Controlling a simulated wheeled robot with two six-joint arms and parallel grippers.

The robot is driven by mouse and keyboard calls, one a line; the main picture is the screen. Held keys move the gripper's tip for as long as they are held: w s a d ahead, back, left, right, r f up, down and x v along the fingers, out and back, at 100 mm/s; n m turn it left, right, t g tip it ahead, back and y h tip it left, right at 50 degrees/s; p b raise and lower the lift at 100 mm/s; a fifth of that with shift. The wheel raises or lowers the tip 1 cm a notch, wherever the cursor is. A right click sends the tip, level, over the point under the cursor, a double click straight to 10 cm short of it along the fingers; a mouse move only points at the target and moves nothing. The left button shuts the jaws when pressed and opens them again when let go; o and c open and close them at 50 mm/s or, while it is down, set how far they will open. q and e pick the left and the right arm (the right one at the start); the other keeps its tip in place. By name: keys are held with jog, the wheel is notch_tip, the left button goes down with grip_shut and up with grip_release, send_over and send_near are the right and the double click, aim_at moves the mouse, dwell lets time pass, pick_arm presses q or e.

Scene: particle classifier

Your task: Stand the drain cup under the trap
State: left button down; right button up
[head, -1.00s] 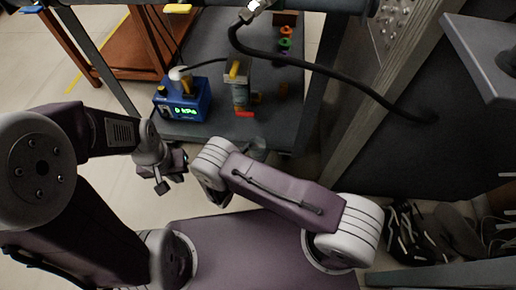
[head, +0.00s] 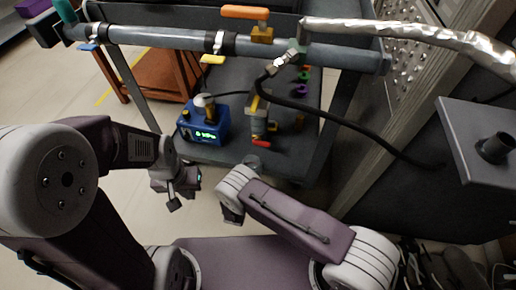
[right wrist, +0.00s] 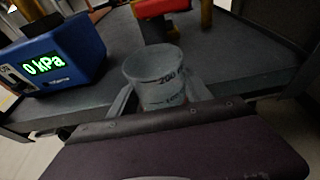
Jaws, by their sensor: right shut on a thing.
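The drain cup (right wrist: 160,75) is a clear, greyish beaker with dark markings including "200". My right gripper (right wrist: 160,94) is shut on it, with a finger on each side; it looks upright. In the head view the cup (head: 252,163) shows faintly near the cart's front edge, beyond my right forearm. The trap (head: 257,118) is a clear body with yellow parts and a red lever (head: 261,143) at its bottom, just beyond the cup. In the right wrist view the red lever (right wrist: 160,8) is above and behind the cup. My left gripper (head: 180,188) hangs empty left of the cart's front; its jaw opening is unclear.
A blue gauge box (head: 204,125) reading 0 kPa stands left of the trap on the grey cart shelf (right wrist: 225,60). A black hose (head: 350,120) arches to the right. A horizontal pipe (head: 160,38) crosses above. A grey post stands right of the cart.

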aim_at(258, 150)
jog(key=w+b, duration=0.1)
jog(key=w, duration=0.1)
jog(key=w+d+b, duration=0.1)
jog(key=w, duration=0.2)
jog(key=w+d+b, duration=0.1)
jog(key=w, duration=0.1)
jog(key=shift+w+f, duration=0.1)
jog(key=shift+w, duration=0.45)
jog(key=b+x, duration=0.3)
jog(key=x, duration=0.1)
jog(key=shift+d+f+b, duration=0.1)
jog(key=shift+f+b, duration=0.05)
jog(key=shift+b, duration=0.25)
jog(key=shift+f, duration=0.1)
jog(key=shift+r, duration=0.2)
jog(key=shift+f, duration=0.15)
jog(key=o, duration=1.4)
